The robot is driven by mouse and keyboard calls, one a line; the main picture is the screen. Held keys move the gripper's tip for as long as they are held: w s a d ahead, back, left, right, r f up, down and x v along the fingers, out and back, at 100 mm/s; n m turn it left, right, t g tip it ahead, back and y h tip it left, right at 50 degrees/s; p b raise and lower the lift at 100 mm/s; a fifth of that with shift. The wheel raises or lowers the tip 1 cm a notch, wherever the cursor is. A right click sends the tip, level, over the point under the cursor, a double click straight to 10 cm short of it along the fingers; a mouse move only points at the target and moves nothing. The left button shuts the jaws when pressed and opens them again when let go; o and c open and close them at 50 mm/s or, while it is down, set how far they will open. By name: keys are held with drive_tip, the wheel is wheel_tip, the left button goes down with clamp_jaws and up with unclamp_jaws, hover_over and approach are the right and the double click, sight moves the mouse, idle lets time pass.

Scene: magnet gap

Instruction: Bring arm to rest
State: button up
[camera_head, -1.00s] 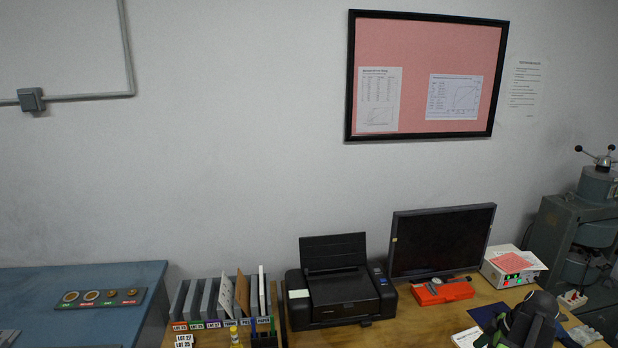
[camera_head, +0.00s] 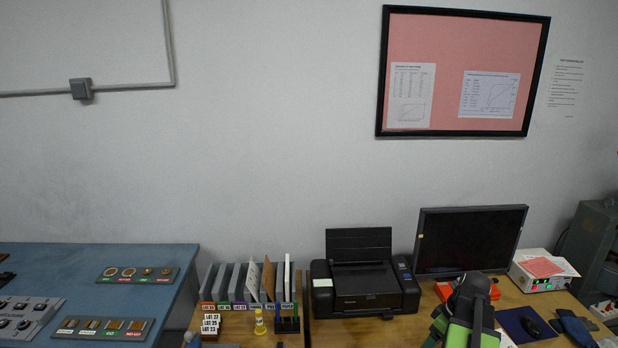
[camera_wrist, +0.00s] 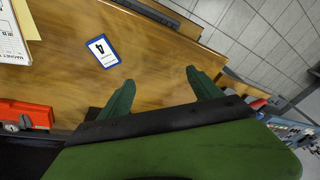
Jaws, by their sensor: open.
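My gripper (camera_wrist: 160,76) shows in the wrist view with its two green fingers spread apart and nothing between them. It is over the wooden desk (camera_wrist: 160,40), near its edge. My green and black arm (camera_head: 468,315) shows in the head view at the lower right, in front of the monitor. The fingertips cannot be made out there.
A printer (camera_head: 362,285), a monitor (camera_head: 468,240) and a file rack (camera_head: 240,285) stand along the wall. A blue bench (camera_head: 80,262) with gauge plates is at left. In the wrist view, a blue-edged card (camera_wrist: 102,52) and a red case (camera_wrist: 28,116) lie on the desk.

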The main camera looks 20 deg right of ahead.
drive_tip(key=w+a+m+g+h, duration=0.1)
drive_tip(key=w+a, duration=0.4)
drive_tip(key=a, duration=0.7)
drive_tip(key=w+a+m+g, duration=0.1)
drive_tip(key=w+a, duration=0.4)
drive_tip(key=a, duration=0.6)
drive_tip(key=a+m+h, duration=0.1)
drive_tip(key=a+m, duration=0.1)
drive_tip(key=a, duration=1.6)
wheel_tip(320, 180, down, 11)
drive_tip(key=w+b, duration=0.1)
drive_tip(key=b, duration=0.9)
drive_tip(key=shift+d, duration=0.4)
drive_tip(key=shift+r, duration=0.1)
drive_tip(key=shift+c, duration=0.3)
